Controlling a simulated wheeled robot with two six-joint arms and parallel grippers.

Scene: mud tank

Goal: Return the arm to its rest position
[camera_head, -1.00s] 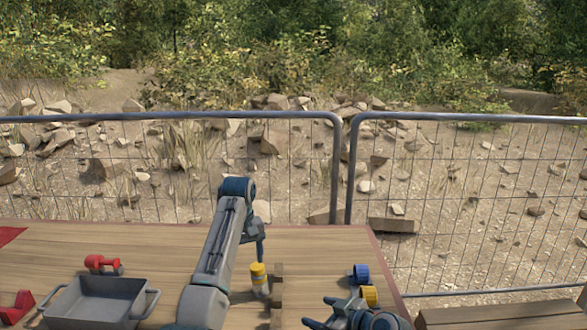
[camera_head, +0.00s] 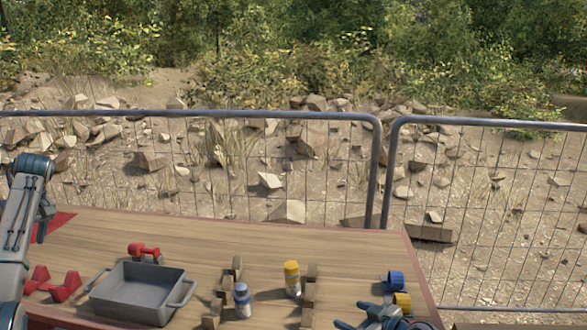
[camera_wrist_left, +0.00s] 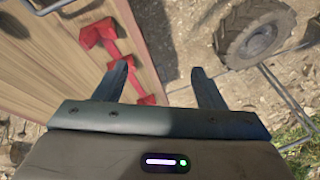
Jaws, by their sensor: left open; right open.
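My left arm (camera_head: 20,215) stands at the far left of the head view, above the table's left side; its fingers cannot be made out there. In the left wrist view my left gripper (camera_wrist_left: 160,73) is open and empty, its fingers over the table edge and the ground beyond. A red dumbbell-shaped thing (camera_wrist_left: 104,38) lies on the table close to its left finger. My right gripper (camera_head: 356,316) is at the bottom right of the head view, open, partly cut off by the frame, near a blue ring-like piece (camera_head: 396,281) and a yellow one (camera_head: 402,300).
A grey tray (camera_head: 127,312) stands on the wooden table (camera_head: 215,230) with red dumbbells (camera_head: 55,284) beside it. A blue bottle (camera_head: 242,302) and a yellow-topped bottle (camera_head: 292,280) stand by notched wooden racks (camera_head: 308,296). A wire fence (camera_head: 300,170) runs behind. A wheel (camera_wrist_left: 255,38) is beyond the table edge.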

